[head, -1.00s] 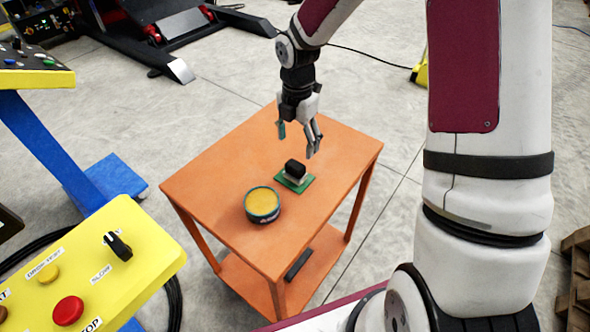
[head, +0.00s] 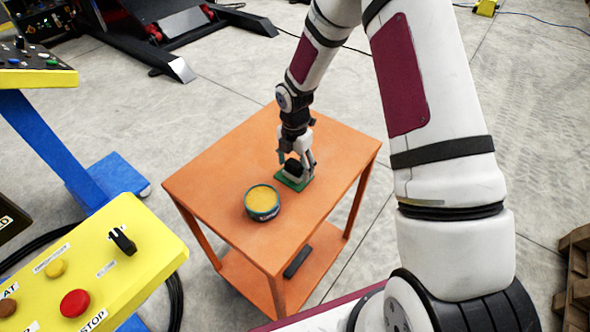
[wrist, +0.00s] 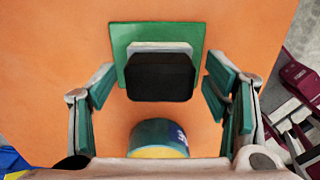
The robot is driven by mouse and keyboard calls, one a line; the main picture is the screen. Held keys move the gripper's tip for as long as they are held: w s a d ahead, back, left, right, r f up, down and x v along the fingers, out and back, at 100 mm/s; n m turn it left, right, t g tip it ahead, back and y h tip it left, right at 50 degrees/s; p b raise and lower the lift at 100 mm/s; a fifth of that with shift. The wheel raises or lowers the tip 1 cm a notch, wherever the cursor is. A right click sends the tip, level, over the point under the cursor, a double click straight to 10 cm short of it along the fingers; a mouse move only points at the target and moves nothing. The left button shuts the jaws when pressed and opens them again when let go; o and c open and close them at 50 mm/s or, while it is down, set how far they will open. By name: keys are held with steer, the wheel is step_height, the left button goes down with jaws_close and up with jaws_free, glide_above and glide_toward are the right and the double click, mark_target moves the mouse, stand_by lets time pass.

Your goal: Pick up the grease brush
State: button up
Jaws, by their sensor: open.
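The grease brush (head: 293,168), a black block on a pale base, stands on a green square pad (head: 281,181) on the orange table (head: 215,184). In the wrist view the brush's black top (wrist: 161,77) lies between the fingers, with the green pad (wrist: 121,45) around it. My gripper (head: 296,159) is open and low over the brush. In the wrist view its fingers (wrist: 158,84) stand left and right of the brush, with a gap on each side. The head view partly hides the brush behind the fingers.
A round tin of yellow grease (head: 262,201) stands just left of and nearer than the pad. A yellow control box (head: 100,265) is at the lower left. A dark bar (head: 298,262) lies on the lower shelf. The table's left part is clear.

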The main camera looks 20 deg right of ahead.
mark_target(296, 164)
steer(key=c, duration=1.4)
steer(key=shift+o, duration=0.2)
steer(key=shift+r, duration=0.1)
steer(key=shift+w+r, duration=0.1)
steer(key=shift+r, duration=0.3)
steer(key=r, duration=0.1)
steer(key=r+b, duration=0.1)
steer(key=shift+s+r, duration=0.35)
steer(key=s+r, duration=0.1)
steer(key=s, duration=1.4)
steer(key=shift+s+r, duration=0.2)
steer(key=shift+s, duration=0.05)
steer(key=o, duration=0.7)
steer(key=c, duration=0.4)
